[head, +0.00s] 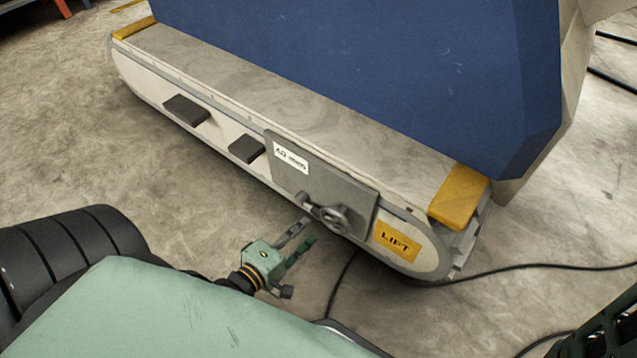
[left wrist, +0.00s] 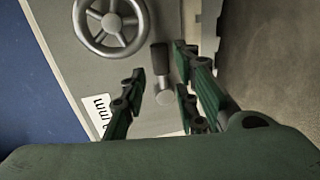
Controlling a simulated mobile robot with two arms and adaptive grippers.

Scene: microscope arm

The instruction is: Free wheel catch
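A spoked grey handwheel (head: 335,218) sits on a grey panel (head: 360,196) on the side of the tracked base. It also shows at the top of the left wrist view (left wrist: 112,22). A small catch lever (left wrist: 161,72) with a dark grip and a light round end is beside the wheel. My left gripper (head: 309,231) is open, just in front of the panel and below the wheel. In the left wrist view its fingers (left wrist: 161,68) stand either side of the lever, with gaps visible; I cannot tell the depth between them. My right gripper is out of view.
The base carries a yellow LIFT label (head: 397,241), dark steps (head: 187,109) and yellow end pads (head: 459,195). A blue body (head: 400,70) rises above it. A black cable (head: 530,266) crosses the concrete floor, which is otherwise open near the base.

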